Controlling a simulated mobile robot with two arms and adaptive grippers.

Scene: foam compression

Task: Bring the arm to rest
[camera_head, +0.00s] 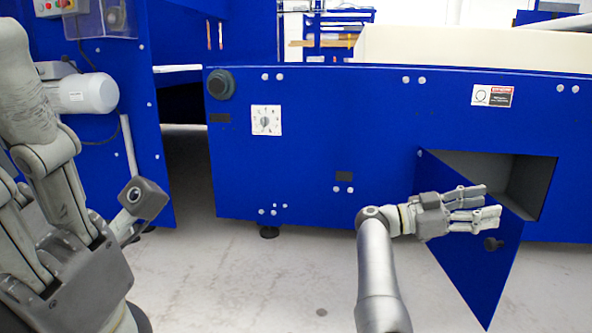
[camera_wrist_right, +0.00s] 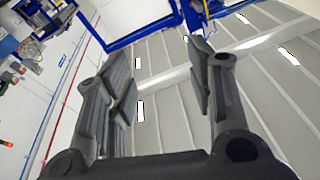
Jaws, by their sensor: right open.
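My right gripper (camera_head: 482,203) is in the head view at the right, its fingers pointing right and parted, with nothing between them. It is in front of the open blue door (camera_head: 478,270) of the machine; whether it touches the door cannot be told. In the right wrist view my right gripper (camera_wrist_right: 165,85) shows its two fingers well apart, with only distant background between them. My left arm and hand fill the left edge of the head view, close to the camera. Whether its fingers are open or shut is unclear.
The blue machine panel (camera_head: 310,150) has a square opening (camera_head: 525,185) behind the door. A rotary switch (camera_head: 266,120) and a dark round button (camera_head: 221,84) sit at the panel's left. Bare grey floor (camera_head: 240,290) lies in front.

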